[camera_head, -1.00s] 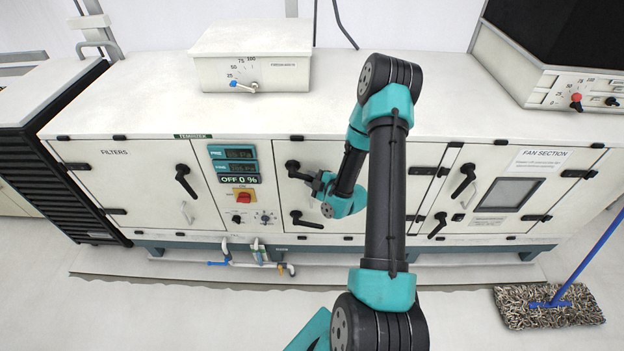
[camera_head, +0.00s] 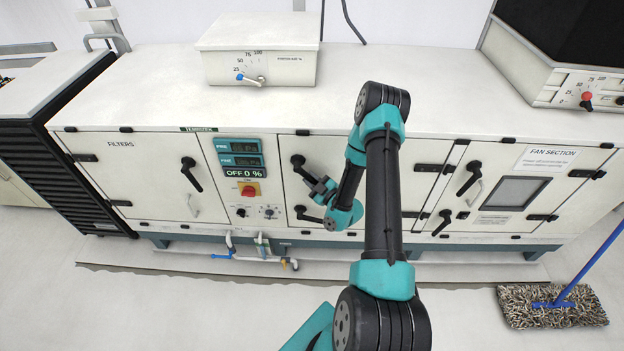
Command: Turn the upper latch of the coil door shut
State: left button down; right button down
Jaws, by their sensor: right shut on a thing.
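The coil door (camera_head: 340,150) is the pale panel right of the control panel, partly hidden behind my right arm. Its upper latch is a black handle (camera_head: 299,162) with its pivot near the door's upper left edge. The handle slants down and to the right from the pivot. My right gripper (camera_head: 317,185) is shut on the free end of this upper latch. The lower latch (camera_head: 306,214) is a black handle lying close to horizontal, pointing right. My left gripper is not in view.
The control panel (camera_head: 241,183) with displays and a red switch is left of the door. The filters door (camera_head: 135,165) is further left, the fan section door (camera_head: 520,190) to the right. A mop (camera_head: 550,305) lies on the floor at right. Pipes (camera_head: 262,250) run below the cabinet.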

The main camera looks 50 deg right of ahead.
jog(key=c, duration=1.2)
grip_release()
jog(key=shift+c, duration=0.2)
jog(key=s+f, duration=0.2)
jog(key=s, duration=1.5)
jog(key=shift+a, duration=0.3)
jog(key=shift+s, duration=0.1)
jog(key=shift+c, duration=0.5)
